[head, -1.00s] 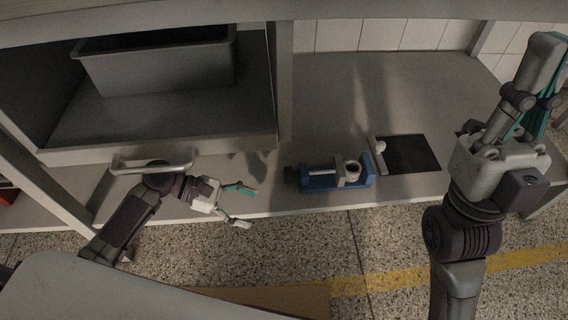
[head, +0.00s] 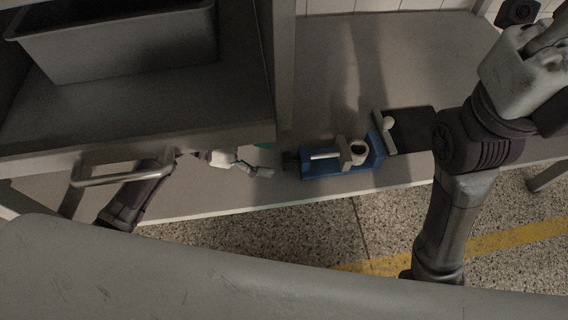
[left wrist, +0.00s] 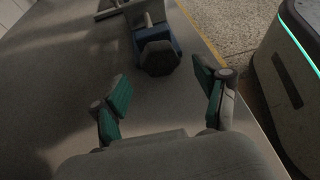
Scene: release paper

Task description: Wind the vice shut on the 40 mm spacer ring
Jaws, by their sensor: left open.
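The blue vice (head: 340,170) lies on the bench top, with a pale screw rod and a grey sliding jaw (head: 342,154). The pale spacer ring (head: 358,148) sits between the sliding jaw and the blue end jaw; I cannot tell whether both touch it. The vice's dark knob (head: 290,162) is at its left end; it shows as a hexagon in the left wrist view (left wrist: 160,58). My left gripper (head: 266,160) is open and empty just left of the knob, its teal-padded fingers (left wrist: 160,76) spread to either side of it. My right gripper (head: 535,55) is at the upper right, its fingers partly cut off.
A dark plate (head: 412,122) with a pale bar and white knob lies right of the vice. The bench's front edge runs close below the vice.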

